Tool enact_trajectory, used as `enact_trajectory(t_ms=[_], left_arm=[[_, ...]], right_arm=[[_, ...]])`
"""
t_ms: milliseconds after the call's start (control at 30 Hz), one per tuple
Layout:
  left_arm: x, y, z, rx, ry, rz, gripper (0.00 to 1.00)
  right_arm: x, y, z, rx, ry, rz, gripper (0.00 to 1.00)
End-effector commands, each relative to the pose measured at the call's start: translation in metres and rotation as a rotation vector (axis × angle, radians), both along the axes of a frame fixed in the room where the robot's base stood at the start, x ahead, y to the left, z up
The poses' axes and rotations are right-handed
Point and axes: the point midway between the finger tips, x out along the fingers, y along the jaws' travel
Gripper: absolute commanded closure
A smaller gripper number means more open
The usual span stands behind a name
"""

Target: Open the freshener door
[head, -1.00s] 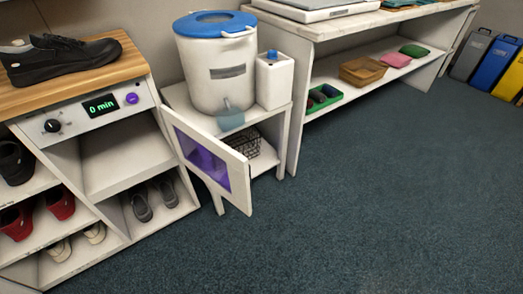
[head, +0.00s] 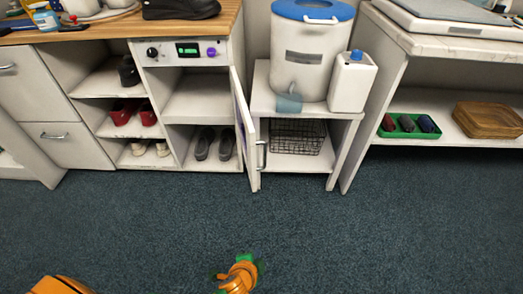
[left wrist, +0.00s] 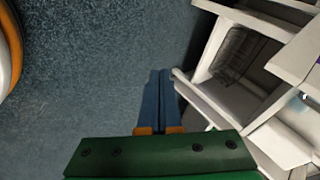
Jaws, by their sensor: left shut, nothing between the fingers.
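The freshener (head: 205,50) is a white unit with a dial, a small green display and a purple button. Its white door (head: 248,135) stands open at the right side of the unit, jutting toward me and seen nearly edge-on, with a metal handle (head: 262,155) on its right face. The compartment (head: 197,97) shows open and empty. My left gripper (head: 240,273) is low over the floor, in front of the door and apart from it. In the left wrist view its blue fingers (left wrist: 161,82) are together and empty. My right gripper is out of view.
A white stand (head: 262,97) right of the door holds a bucket (head: 302,60), a jug (head: 352,82) and a wire basket (head: 297,137). Shoes fill the lower shelves. A bench (head: 395,75) stands at the right. The carpet (head: 380,230) in front is clear.

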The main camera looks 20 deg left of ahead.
Motion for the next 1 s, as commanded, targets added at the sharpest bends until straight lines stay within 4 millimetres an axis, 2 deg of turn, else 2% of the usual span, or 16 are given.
enact_trajectory(t_ms=[33, 167, 267, 300, 367, 400, 500, 533, 600, 733, 1000], left_arm=[[0.016, -0.006, 0.015, 0.03, -0.059, -0.031, 1.0], [0.054, -0.017, 0.071, 0.146, -0.229, -0.105, 1.0], [0.078, -0.023, 0.124, 0.249, -0.379, -0.134, 1.0], [0.086, -0.024, 0.149, 0.291, -0.442, -0.136, 1.0], [0.095, -0.024, 0.187, 0.357, -0.536, -0.127, 1.0], [0.098, -0.022, 0.212, 0.398, -0.595, -0.115, 1.0], [0.099, -0.015, 0.268, 0.488, -0.722, -0.065, 1.0], [0.098, -0.013, 0.28, 0.508, -0.747, -0.051, 1.0], [0.097, -0.009, 0.298, 0.537, -0.783, -0.028, 1.0], [0.107, -0.005, 0.305, 0.549, -0.795, -0.021, 1.0], [0.164, 0.007, 0.303, 0.549, -0.793, -0.021, 1.0]], right_arm=[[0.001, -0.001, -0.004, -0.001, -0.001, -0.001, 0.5], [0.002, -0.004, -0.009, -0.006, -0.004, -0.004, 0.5], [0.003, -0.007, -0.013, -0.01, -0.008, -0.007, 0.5], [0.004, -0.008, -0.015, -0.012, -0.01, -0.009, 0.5], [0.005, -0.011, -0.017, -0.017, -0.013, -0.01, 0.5], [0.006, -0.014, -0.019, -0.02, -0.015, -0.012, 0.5], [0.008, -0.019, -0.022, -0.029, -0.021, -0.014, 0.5], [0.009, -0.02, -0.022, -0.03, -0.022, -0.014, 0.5], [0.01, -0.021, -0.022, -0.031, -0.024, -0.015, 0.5], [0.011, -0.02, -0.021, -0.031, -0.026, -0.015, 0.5], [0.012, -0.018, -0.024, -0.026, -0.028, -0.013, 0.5]])
